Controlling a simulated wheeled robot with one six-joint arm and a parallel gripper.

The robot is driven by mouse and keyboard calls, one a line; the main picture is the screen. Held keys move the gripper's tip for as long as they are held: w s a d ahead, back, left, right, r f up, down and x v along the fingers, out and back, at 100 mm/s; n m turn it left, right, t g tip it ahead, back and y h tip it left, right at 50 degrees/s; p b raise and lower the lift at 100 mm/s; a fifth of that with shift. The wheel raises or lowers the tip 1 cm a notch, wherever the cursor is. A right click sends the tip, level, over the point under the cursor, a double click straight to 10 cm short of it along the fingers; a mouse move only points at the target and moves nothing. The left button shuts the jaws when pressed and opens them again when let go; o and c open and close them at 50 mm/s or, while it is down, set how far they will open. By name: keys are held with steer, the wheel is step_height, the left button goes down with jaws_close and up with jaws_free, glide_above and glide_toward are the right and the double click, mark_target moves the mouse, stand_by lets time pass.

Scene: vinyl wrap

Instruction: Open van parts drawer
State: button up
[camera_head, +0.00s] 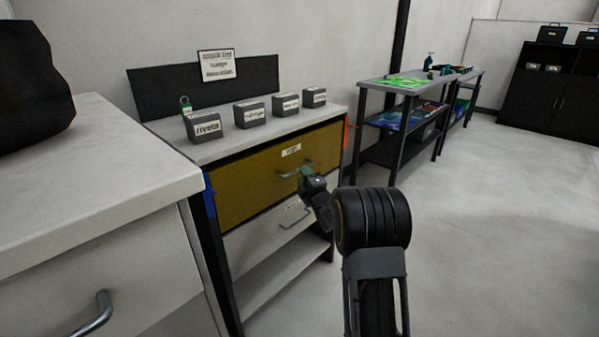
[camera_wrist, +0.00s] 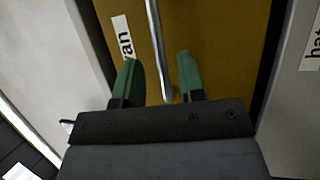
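The van parts drawer (camera_head: 262,178) is the yellow-brown upper drawer of the bench in the middle of the head view. Its front looks flush with the bench. It has a white label (camera_head: 291,150) and a metal bar handle (camera_head: 287,174). My gripper (camera_head: 305,171) is at the right part of this handle. In the wrist view the green fingers (camera_wrist: 158,75) are apart, one on each side of the handle bar (camera_wrist: 156,45), with gaps visible to both. The label reading "van" (camera_wrist: 123,38) is beside the left finger.
A pale lower drawer (camera_head: 265,235) with its own handle is below. Several labelled grey boxes (camera_head: 250,113) stand on the bench top. A white counter (camera_head: 90,165) is close on the left. Open floor (camera_head: 480,230) lies to the right.

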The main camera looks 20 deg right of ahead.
steer(key=shift+w+r, duration=0.2)
steer(key=shift+w, duration=0.85)
steer(key=shift+w+r, duration=0.15)
steer(key=shift+w, duration=0.85)
jaws_close()
